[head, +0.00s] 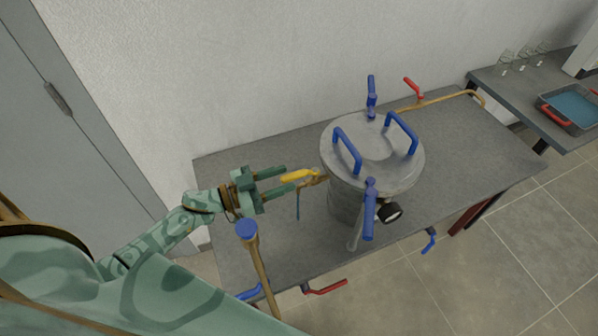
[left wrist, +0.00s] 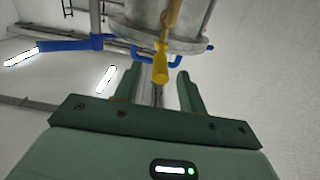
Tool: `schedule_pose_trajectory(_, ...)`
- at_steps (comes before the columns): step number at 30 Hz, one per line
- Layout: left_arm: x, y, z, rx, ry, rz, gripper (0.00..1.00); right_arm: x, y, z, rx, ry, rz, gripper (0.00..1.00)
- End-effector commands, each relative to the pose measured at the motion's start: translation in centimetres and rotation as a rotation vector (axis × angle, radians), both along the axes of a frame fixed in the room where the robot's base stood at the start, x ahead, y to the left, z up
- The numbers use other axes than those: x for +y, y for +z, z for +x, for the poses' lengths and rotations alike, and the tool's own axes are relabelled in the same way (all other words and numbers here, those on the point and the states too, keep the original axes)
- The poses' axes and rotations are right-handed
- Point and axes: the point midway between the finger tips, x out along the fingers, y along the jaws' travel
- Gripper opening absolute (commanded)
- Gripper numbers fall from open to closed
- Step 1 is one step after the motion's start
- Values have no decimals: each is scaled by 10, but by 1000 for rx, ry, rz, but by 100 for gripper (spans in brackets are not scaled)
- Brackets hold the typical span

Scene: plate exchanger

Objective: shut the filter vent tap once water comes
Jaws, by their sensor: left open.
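The vent tap with its yellow lever (head: 299,176) sticks out from the left side of the grey metal filter vessel (head: 345,200). A thin blue-teal streak (head: 297,205), which looks like running water, drops below the tap. My left gripper (head: 289,179) is open, with its fingertips close to the lever from the left. In the left wrist view the yellow lever (left wrist: 160,66) shows between and just beyond the open fingers of the left gripper (left wrist: 158,84). I cannot tell whether the fingers touch it. My right gripper is not in view.
The vessel stands on a grey table (head: 470,150) and has blue lid handles (head: 402,132). A blue lever (head: 370,210) and a dark gauge (head: 390,212) are at its front. A blue-topped post (head: 247,230) stands near my left arm. A tray of water (head: 572,105) is at right.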

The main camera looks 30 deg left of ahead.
Motion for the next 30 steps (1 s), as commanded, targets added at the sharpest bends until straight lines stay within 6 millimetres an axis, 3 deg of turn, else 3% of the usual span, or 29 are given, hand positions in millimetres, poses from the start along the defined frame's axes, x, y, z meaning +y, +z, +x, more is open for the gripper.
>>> schedule_pose_trajectory(6, -25, 0, 29, -1, 1, -1, 41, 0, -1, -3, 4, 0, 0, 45)
schedule_pose_trajectory(19, -34, 0, 38, 1, 0, 1, 41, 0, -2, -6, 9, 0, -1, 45)
schedule_pose_trajectory(24, -34, 0, 38, 1, 1, 1, 0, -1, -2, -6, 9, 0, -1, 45)
schedule_pose_trajectory(30, -33, 0, 38, 1, -2, 1, 0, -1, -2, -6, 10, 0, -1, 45)
